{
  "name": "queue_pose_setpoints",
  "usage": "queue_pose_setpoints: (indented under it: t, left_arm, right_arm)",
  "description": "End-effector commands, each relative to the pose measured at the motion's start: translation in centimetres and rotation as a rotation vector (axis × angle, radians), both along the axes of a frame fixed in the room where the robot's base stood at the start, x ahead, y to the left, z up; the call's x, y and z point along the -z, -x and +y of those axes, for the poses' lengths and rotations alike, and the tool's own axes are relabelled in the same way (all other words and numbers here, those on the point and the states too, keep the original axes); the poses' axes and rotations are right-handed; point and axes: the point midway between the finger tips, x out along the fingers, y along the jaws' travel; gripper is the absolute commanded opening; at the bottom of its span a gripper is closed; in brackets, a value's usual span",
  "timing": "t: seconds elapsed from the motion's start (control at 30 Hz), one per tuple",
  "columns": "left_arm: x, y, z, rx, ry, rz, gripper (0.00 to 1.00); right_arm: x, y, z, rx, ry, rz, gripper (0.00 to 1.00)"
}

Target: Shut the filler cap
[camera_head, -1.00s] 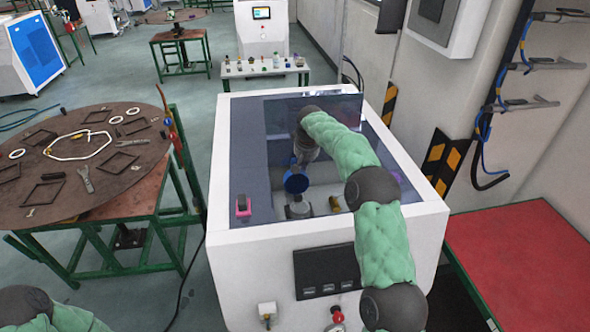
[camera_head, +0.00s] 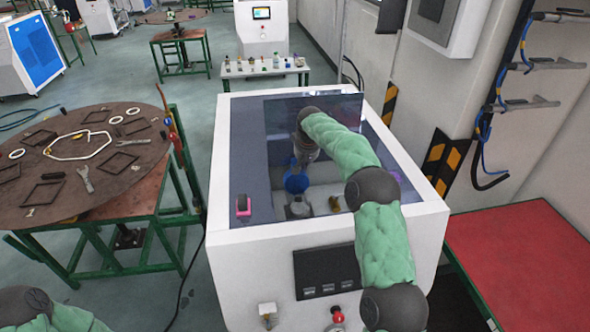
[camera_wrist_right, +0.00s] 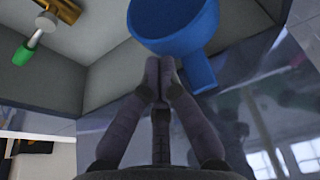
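The blue filler cap (camera_head: 296,184) stands open inside the machine's recess, above a grey filler neck (camera_head: 299,209). The cap also shows large at the top of the right wrist view (camera_wrist_right: 178,28), its cup-like round side and a short blue stem visible. My right gripper (camera_wrist_right: 161,76) has its fingertips together just below the cap's rim, very close to it; I cannot tell whether they touch. Nothing shows between the fingers. In the head view the right gripper (camera_head: 298,168) is small and partly merges with the cap. My left gripper is out of view.
The white machine housing (camera_head: 225,262) surrounds the recess, with a glassy panel (camera_head: 340,106) at its back. A brass fitting (camera_head: 334,203) sits right of the neck. A pink-and-black switch (camera_head: 243,206) is on the left of the top. A red-topped table (camera_head: 520,260) stands at right.

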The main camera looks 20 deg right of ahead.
Motion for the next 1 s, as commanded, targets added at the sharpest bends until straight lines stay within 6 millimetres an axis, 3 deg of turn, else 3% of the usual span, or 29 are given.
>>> queue_pose_setpoints:
  t: [1.0]
  left_arm:
    - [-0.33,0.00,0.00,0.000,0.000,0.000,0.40]
  right_arm:
    - [0.35,0.37,0.17,-0.002,-0.002,0.009,0.00]
